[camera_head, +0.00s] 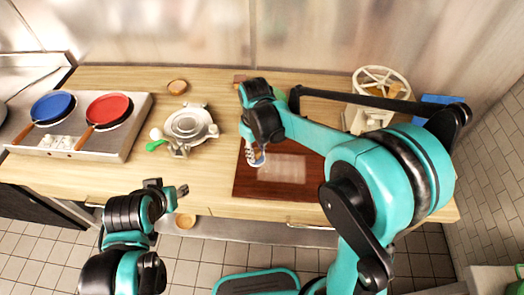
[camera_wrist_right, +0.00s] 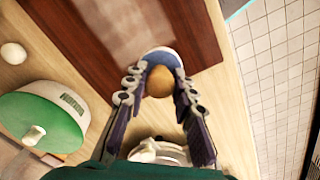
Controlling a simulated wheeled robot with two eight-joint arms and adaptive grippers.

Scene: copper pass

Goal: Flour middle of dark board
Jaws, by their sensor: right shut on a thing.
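The dark board (camera_head: 243,185) lies on the wooden counter, with a pale rectangular patch (camera_head: 283,168) at its middle. It also shows in the right wrist view (camera_wrist_right: 185,35). My right gripper (camera_head: 255,150) is over the board's left part, shut on a small rounded thing (camera_head: 257,160) with a white and blue rim. In the right wrist view this held thing (camera_wrist_right: 160,57) sits between the fingertips, with a tan rounded part showing; its contents are unclear. My left gripper (camera_head: 172,191) is over the counter's front edge, away from the board; its finger gap is unclear.
A grey round device (camera_head: 190,125) with a green part stands left of the board. Blue (camera_head: 53,107) and red (camera_head: 109,109) pans sit on the hob at left. A small wooden bowl (camera_head: 178,87) is at the back.

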